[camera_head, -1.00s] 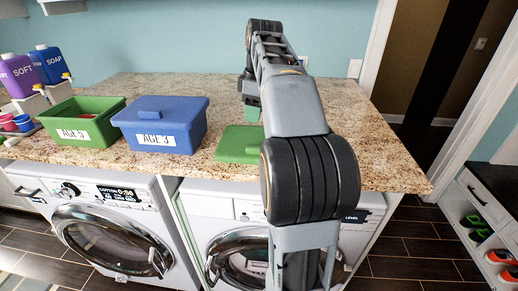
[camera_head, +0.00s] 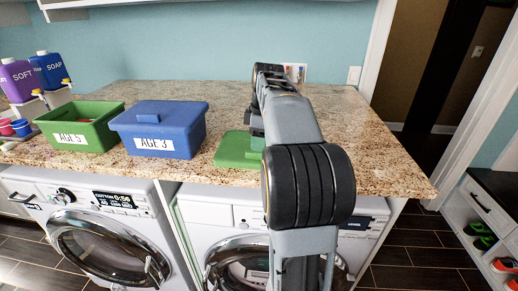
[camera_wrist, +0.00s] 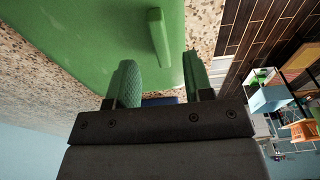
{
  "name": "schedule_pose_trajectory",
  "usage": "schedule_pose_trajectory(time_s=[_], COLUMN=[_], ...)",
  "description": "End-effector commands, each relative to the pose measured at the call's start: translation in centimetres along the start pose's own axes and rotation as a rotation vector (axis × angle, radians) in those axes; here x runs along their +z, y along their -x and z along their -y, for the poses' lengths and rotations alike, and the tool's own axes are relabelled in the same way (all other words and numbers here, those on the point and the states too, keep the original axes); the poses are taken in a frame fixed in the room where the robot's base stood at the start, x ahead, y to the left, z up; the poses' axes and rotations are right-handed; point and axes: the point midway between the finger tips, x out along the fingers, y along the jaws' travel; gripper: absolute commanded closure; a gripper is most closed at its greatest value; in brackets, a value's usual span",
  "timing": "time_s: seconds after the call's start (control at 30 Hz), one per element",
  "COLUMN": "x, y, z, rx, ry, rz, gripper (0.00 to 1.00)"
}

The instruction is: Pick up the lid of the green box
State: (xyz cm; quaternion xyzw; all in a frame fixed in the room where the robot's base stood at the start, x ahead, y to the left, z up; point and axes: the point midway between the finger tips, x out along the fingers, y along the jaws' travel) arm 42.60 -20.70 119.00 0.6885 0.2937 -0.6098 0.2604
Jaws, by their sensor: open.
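The green lid (camera_head: 236,150) lies flat on the granite counter, right of the blue box, partly hidden by my arm in the head view. In the wrist view the lid (camera_wrist: 90,40) fills the upper left, with its raised bar handle (camera_wrist: 158,38) near the fingers. The green box (camera_head: 82,136), labelled AGE 5, stands open at the left of the counter. My gripper (camera_wrist: 160,82) is open and empty; its two green fingertips point toward the handle, which shows between them but a little beyond. In the head view my arm mostly hides the gripper.
A blue lidded box (camera_head: 160,140) labelled AGE 3 stands between the green box and the lid. SOFT and SOAP bottles (camera_head: 48,70) stand at the far left. The granite counter (camera_head: 375,150) is clear on the right. Washing machines (camera_head: 105,235) stand below its front edge.

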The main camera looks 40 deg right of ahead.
Motion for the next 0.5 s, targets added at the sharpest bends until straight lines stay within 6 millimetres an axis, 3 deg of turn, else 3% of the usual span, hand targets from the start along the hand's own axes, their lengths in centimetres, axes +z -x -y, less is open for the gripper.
schedule_pose_trajectory(time_s=[0.23,0.5], x=[-0.1,-0.1], y=[-3.3,-4.3], z=[0.1,0.1], rx=[-0.003,-0.001], ry=[0.001,0.001], rz=[0.001,0.001], gripper=[0.53,0.53])
